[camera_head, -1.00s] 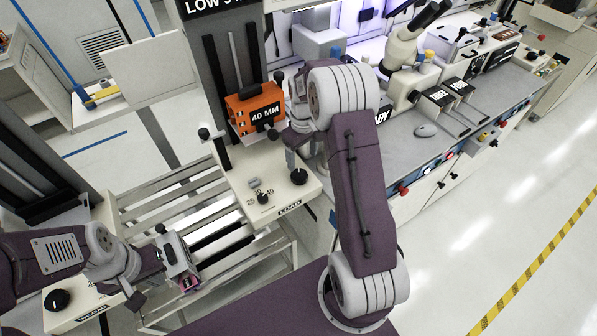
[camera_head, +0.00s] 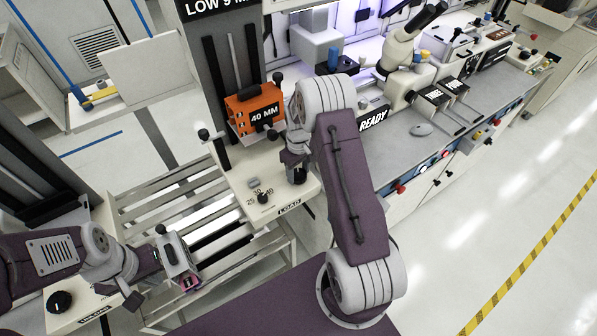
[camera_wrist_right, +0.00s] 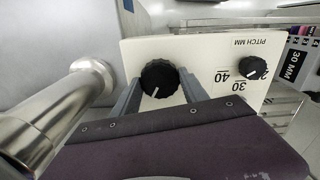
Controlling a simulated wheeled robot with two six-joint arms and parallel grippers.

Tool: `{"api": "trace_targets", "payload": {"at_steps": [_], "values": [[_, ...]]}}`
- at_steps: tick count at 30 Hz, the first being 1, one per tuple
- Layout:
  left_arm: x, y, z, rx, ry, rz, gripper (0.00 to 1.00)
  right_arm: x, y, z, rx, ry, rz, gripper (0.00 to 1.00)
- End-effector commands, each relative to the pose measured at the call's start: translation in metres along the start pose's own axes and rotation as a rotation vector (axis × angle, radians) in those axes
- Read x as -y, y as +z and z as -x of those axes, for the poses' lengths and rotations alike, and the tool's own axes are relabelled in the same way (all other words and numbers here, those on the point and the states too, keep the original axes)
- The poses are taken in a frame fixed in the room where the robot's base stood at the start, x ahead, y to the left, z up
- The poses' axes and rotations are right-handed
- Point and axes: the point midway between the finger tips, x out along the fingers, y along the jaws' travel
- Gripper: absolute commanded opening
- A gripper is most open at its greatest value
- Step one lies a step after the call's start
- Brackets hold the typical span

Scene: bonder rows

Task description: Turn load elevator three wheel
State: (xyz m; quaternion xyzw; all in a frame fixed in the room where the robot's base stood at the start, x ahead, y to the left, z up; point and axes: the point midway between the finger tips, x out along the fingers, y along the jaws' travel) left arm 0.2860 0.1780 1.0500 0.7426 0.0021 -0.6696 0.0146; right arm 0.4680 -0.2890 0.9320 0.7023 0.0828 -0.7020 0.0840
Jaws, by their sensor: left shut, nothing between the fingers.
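The load elevator's cream panel (camera_head: 235,187), marked LOAD, is in the middle of the head view. Its black wheel (camera_head: 299,177) is at the panel's right end, partly covered by my right gripper (camera_head: 296,158). In the right wrist view, the wheel (camera_wrist_right: 160,79) has a white pointer line and sits between the two grey fingers of my right gripper (camera_wrist_right: 159,88). The fingers are apart, one at each side of the wheel; I cannot tell whether they touch it. My left gripper (camera_head: 188,282) is shut and empty at the lower left, away from the wheel.
A smaller pitch knob (camera_head: 263,198) with 25, 30 and 40 marks is beside the wheel; it also shows in the wrist view (camera_wrist_right: 252,67). An orange 40 MM magazine (camera_head: 254,108) stands behind the panel. A metal rail frame (camera_head: 160,192) lies to the left. A READY sign (camera_head: 373,118) is on the bench.

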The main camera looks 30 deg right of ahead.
Motion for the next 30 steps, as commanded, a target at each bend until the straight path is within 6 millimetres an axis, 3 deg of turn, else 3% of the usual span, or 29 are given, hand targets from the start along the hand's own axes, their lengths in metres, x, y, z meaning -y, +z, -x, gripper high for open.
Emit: {"api": "trace_targets", "payload": {"at_steps": [10,30], "values": [[0.0000,0.0000,0.0002,0.000,0.000,0.000,0.00,-0.0003,0.0010,-0.0006,0.002,-0.002,-0.067,0.11],[0.0000,-0.0002,0.0018,0.000,0.000,0.000,0.00,0.0004,0.0011,-0.0010,0.004,-0.003,-0.523,0.11]]}}
